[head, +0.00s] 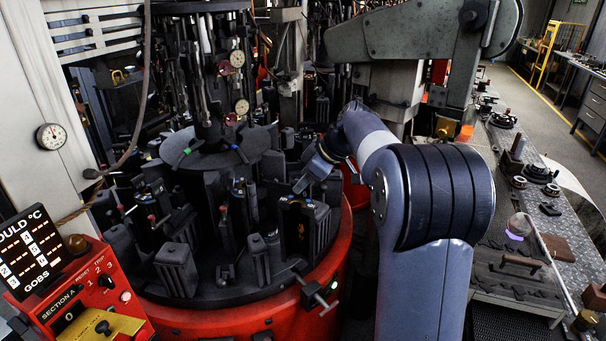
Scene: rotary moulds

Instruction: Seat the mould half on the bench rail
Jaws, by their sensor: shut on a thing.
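My gripper (302,186) reaches in from the right over the round machine table. It is shut at the top of a dark mould half (301,228), an upright block with a dull orange-brown inner face. The mould half stands among other dark moulds near the table's front right edge. Its lower end merges with the dark parts around it, so I cannot tell whether it touches the table. The bench (482,278) is on the right, across my arm from the mould half. I cannot clearly pick out its rail among the dark strips on top.
Dark mould blocks (177,269) crowd the round table, inside a red rim (240,322). A red control box (92,295) stands at the lower left. On the bench are a glowing glass piece (518,227), a wooden-handled tool (522,262) and several small metal parts.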

